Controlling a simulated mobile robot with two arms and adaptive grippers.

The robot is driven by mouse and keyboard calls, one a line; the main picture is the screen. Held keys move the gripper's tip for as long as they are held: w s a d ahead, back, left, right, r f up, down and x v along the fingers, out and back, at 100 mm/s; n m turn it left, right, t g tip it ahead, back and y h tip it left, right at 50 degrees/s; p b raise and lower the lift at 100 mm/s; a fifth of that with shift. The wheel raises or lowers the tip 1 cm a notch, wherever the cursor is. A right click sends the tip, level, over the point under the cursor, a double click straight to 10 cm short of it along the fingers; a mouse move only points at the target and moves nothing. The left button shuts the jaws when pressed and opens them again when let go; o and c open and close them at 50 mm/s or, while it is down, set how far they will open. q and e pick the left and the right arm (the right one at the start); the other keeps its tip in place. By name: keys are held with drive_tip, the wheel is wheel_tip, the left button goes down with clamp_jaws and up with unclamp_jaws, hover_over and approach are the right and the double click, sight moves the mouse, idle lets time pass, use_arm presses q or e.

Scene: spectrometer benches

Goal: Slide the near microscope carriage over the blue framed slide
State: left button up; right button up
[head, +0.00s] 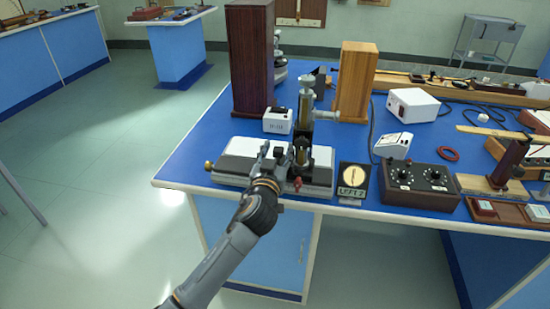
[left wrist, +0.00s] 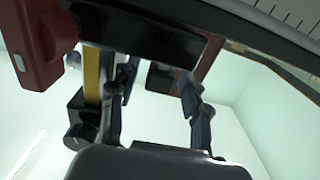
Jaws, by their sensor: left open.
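The near microscope carriage (head: 303,153) is a dark upright with a brass tube and grey barrel. It stands on a low black-and-white bed (head: 238,146) at the bench's front left. My left gripper (head: 274,152) is just left of the carriage, over the bed, its fingers apart. In the left wrist view the open fingers (left wrist: 157,78) are below a dark block, with a brass-coloured tube (left wrist: 92,75) and a red part (left wrist: 40,45) to the left. I cannot tell whether they touch anything. I cannot make out the blue framed slide. My right gripper is not in view.
A dial card marked "LEFT 2" (head: 353,183) and a two-knob box (head: 418,184) stand right of the bed. A small white box (head: 278,121), a tall dark wooden box (head: 250,60) and a lighter one (head: 355,80) are behind.

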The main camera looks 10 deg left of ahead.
use_arm(q)
drive_tip(key=s, duration=1.1)
drive_tip(key=shift+s+a, duration=0.25)
drive_tip(key=shift+s, duration=0.1)
wheel_tip(320, 180, down, 23)
drive_tip(key=s+a+m+g+p, duration=0.2)
drive_tip(key=g, duration=0.3)
drive_tip(key=s+a+f+g, duration=0.1)
drive_tip(key=s+f+g, duration=0.1)
drive_tip(key=s+f, duration=0.45)
drive_tip(key=s+a+f+g, duration=0.2)
drive_tip(key=s+f, duration=0.1)
drive_tip(key=f, duration=0.7)
drive_tip(key=s+a+f+g+p, duration=0.2)
drive_tip(key=s+a+f+g, duration=0.2)
drive_tip(key=s+f, duration=0.9)
drive_tip(key=s+a+f+g, duration=0.2)
drive_tip(key=s+f, duration=0.1)
drive_tip(key=s, duration=0.9)
drive_tip(key=s+a+f+g+p, duration=0.1)
drive_tip(key=s+a+f+g, duration=0.1)
drive_tip(key=s, duration=1)
drive_tip(key=shift+s+f+y, duration=0.25)
drive_tip(key=shift+f+y, duration=0.05)
drive_tip(key=shift+f, duration=0.25)
